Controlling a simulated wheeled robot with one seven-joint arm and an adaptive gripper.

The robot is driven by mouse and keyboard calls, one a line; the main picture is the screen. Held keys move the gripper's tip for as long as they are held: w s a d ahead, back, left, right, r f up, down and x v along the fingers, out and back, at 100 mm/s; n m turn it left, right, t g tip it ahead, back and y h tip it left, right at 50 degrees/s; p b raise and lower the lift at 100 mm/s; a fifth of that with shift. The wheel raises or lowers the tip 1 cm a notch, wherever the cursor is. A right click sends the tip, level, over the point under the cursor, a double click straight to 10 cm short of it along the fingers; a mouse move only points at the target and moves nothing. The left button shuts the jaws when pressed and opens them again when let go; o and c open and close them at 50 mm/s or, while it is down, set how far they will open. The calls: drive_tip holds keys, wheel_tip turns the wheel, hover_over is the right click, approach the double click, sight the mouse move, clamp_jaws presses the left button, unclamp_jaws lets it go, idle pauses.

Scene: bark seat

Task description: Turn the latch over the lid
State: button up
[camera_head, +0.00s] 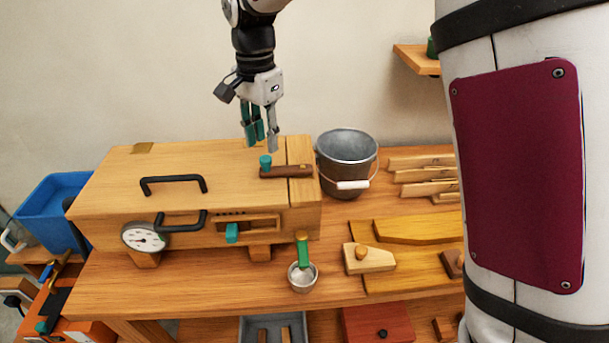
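A long wooden box stands on the workbench, and its lid (225,167) lies flat and closed. The latch (287,171) is a dark brown wooden bar with a teal knob (265,161) at its left end. It lies across the seam between the lid and the fixed right end strip (300,165). My gripper (262,143) hangs above and behind the latch, fingers pointing down. Its fingers look apart, with nothing seen between them. It appears clear of the knob, though the exact height is hard to tell.
A black handle (173,184) stands up from the lid. The box front carries a dial (145,237) and a teal slider (232,232). A metal bucket (346,163) stands close to the box's right. A small metal cup (302,276) and wooden pieces (368,259) lie in front.

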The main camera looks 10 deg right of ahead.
drive_tip(key=shift+r+p, duration=0.5)
drive_tip(key=shift+r, duration=1.75)
drive_tip(key=s+d+r+n+t, duration=0.35)
drive_tip(key=s+d+r, duration=0.45)
drive_tip(key=s+d, duration=0.35)
drive_tip(key=s+d+f+n+t, duration=0.1)
drive_tip(key=s+d+n, duration=0.1)
drive_tip(key=s+d, duration=0.2)
drive_tip(key=s+d+f+n+t, duration=0.1)
drive_tip(key=s+d+n, duration=0.2)
drive_tip(key=s, duration=0.8)
drive_tip(key=shift+s+d+f+n, duration=0.25)
drive_tip(key=shift+s+d+n, duration=0.1)
drive_tip(key=shift+d, duration=0.5)
